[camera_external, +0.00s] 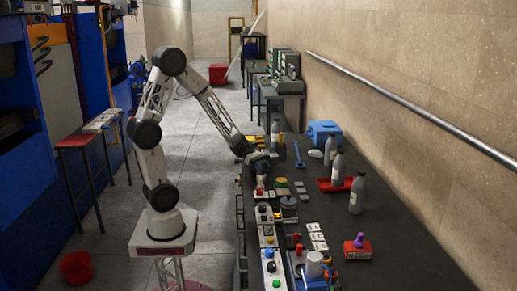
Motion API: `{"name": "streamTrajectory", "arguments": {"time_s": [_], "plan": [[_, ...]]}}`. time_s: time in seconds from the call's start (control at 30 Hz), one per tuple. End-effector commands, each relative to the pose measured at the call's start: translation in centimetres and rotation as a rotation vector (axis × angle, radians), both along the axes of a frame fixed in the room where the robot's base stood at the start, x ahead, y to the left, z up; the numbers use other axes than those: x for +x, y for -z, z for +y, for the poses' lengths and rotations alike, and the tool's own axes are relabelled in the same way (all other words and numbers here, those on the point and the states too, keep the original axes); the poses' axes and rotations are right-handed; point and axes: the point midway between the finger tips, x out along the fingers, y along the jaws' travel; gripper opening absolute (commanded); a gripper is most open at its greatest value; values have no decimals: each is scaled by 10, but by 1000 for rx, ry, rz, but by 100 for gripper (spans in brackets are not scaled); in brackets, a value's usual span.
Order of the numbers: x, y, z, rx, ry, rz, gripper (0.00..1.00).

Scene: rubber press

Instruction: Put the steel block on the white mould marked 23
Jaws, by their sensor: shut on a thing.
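My gripper (261,181) is low over the near left part of the dark bench, at the end of my outstretched arm. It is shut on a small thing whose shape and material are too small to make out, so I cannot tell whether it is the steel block. Small white plates with dark marks (317,236) lie in a short column on the bench, to the right of and nearer the camera than my gripper. More small pale plates (300,188) lie just right of my gripper. The marks are too small to read, so I cannot pick out 23.
Button boxes (268,254) line the bench's left edge. A dark round pot (289,210) stands close to my gripper. The bench's right front is clear.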

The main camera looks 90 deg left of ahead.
Motion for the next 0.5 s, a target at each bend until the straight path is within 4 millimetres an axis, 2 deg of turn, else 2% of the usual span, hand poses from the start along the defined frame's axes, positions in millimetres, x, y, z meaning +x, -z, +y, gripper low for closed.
{"name": "streamTrajectory", "arguments": {"time_s": [0.03,0.07,0.2,0.5], "plan": [[0,0,0,0,0,-1,0],[0,1,0,0,0,0,47],[0,1,0,0,0,0,68],[0,0,0,0,0,0,68]]}}
